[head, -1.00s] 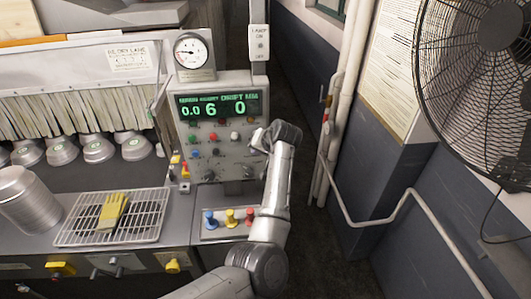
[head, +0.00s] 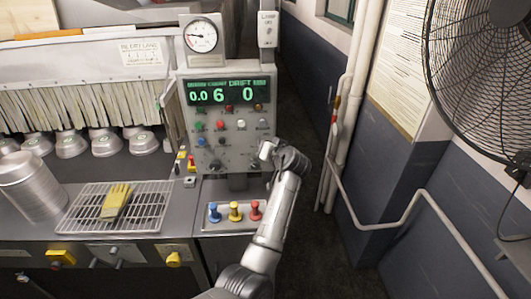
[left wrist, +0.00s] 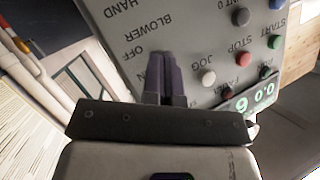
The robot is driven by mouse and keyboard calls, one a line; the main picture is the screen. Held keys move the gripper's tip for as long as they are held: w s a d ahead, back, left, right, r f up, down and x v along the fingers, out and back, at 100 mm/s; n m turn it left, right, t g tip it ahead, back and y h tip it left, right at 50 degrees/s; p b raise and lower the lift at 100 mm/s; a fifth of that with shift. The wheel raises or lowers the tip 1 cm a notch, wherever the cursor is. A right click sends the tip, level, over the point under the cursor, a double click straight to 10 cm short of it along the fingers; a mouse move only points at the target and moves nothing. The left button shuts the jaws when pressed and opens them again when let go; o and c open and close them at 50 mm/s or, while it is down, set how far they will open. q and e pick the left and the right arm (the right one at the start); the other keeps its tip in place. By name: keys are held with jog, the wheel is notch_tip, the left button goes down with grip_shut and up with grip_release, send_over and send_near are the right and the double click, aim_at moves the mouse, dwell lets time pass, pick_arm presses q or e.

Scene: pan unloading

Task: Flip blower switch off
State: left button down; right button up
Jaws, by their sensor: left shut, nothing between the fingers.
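The control panel (head: 228,135) with a green lit display stands at the centre of the head view. My left gripper (head: 266,150) is at its lower right edge, shut and empty. In the left wrist view the panel (left wrist: 115,45) appears upside down, with the labels BLOWER (left wrist: 137,29), OFF and HAND. The closed dark fingers (left wrist: 168,60) are over the panel face beside these labels. I cannot make out the blower switch; it may be hidden behind the fingers. Whether the fingers touch the panel I cannot tell. My right gripper is not in view.
Blue, yellow and red knobs (head: 235,211) stand on a plate below the panel. A yellow glove (head: 117,203) lies on a wire rack (head: 150,207) at left, next to metal pans (head: 32,188). White pipes (head: 345,125) and a fan (head: 490,75) are at right.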

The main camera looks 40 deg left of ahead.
pick_arm(q)
jog(key=shift+a, duration=0.15)
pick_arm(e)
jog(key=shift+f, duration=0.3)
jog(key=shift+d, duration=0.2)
pick_arm(q)
jog(key=shift+r, duration=0.15)
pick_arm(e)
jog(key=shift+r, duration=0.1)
pick_arm(q)
jog(key=p+v, duration=0.3)
jog(key=v, duration=0.7)
jog(key=shift+r, duration=0.4)
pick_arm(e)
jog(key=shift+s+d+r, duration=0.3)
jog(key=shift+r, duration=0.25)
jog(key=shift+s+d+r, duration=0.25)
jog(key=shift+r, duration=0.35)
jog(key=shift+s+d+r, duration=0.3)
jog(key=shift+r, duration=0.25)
pick_arm(q)
jog(key=shift+w, duration=0.15)
